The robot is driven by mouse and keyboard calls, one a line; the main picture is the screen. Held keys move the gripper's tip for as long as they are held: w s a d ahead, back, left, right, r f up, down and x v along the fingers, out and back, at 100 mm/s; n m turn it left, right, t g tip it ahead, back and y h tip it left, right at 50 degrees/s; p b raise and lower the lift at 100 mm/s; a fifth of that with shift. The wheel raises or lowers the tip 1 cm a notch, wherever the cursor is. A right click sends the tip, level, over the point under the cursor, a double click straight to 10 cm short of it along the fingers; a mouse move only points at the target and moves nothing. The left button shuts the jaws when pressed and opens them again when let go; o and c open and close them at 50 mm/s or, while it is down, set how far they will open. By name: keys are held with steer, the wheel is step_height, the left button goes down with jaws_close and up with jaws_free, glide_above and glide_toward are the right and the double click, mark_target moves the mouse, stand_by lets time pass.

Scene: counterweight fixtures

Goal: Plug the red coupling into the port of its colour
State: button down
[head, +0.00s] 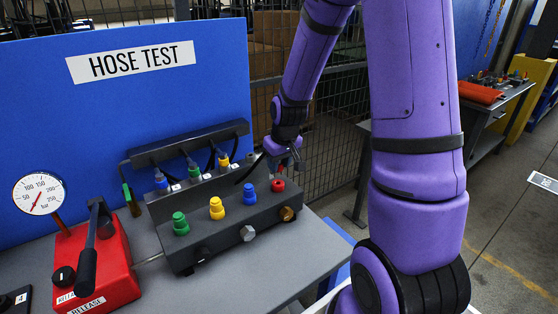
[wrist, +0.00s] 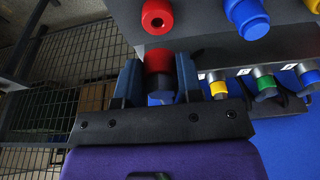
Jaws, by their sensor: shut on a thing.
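My gripper (head: 284,158) is above the right end of the dark port block (head: 210,236). In the wrist view my gripper (wrist: 158,78) is shut on the red coupling (wrist: 158,60), its fingers on either side of it. The red port (head: 278,186) is the rightmost on the block, just below my gripper in the head view. In the wrist view the red port (wrist: 157,16) has a dark central hole and lies straight ahead of the coupling, with a visible gap between them. The coupling is mostly hidden by my gripper in the head view.
Blue (head: 249,194), yellow (head: 217,208) and green (head: 180,223) ports share the block. Behind it, blue (head: 161,180), green (head: 194,170) and yellow (head: 223,159) couplings are parked in a rack. A red hand pump (head: 110,262) and a gauge (head: 39,194) stand at left.

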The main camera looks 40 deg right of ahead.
mark_target(280, 171)
steer(key=shift+s+x, duration=0.25)
steer(key=shift+x, duration=0.75)
steer(key=shift+f, duration=0.2)
steer(key=shift+f, duration=0.7)
steer(key=shift+f, duration=0.1)
steer(key=shift+f, duration=0.55)
stand_by(0.4)
steer(key=shift+s+f, duration=0.1)
steer(key=shift+f, duration=0.1)
stand_by(0.4)
steer(key=c, duration=0.9)
jaws_free()
steer(key=shift+o, duration=0.2)
